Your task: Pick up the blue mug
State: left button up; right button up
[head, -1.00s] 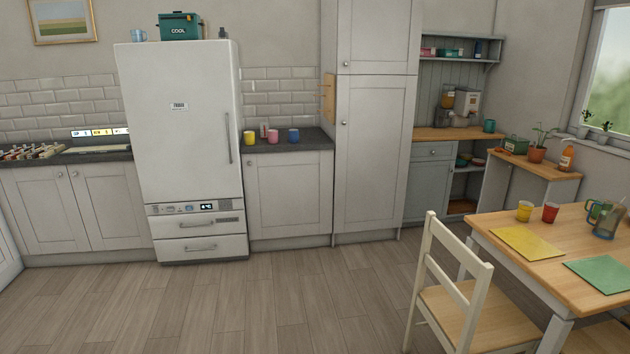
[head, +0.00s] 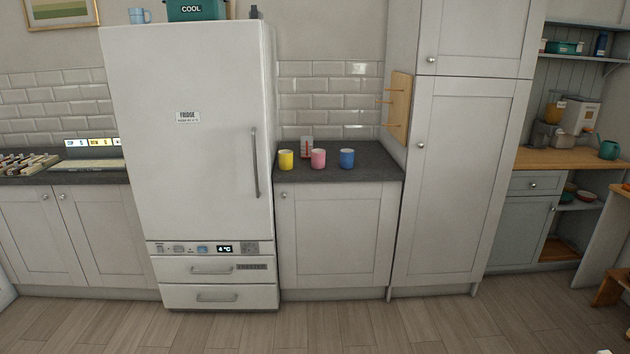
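The blue mug (head: 347,158) stands upright on the slate worktop (head: 372,174) between the fridge and the tall cupboard. It is the rightmost of three mugs in a row. The pink mug (head: 318,158) is to its left, and the yellow mug (head: 286,160) is at the left end. The mugs stand apart from each other. Neither of my grippers shows in the head view.
The white fridge (head: 190,150) rises left of the worktop, and the tall cupboard (head: 460,180) stands on its right. A small white and red item (head: 307,146) sits behind the mugs. A wooden peg board (head: 397,107) hangs on the cupboard's side. The floor (head: 400,325) ahead is clear.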

aim_at(346, 155)
jog(key=i+z, duration=0.1)
jog(key=i, duration=0.65)
jog(key=i+j+z, duration=0.1)
jog(key=i, duration=0.65)
jog(key=i+j+z, duration=0.1)
jog(key=i+j, duration=0.15)
jog(key=i, duration=0.5)
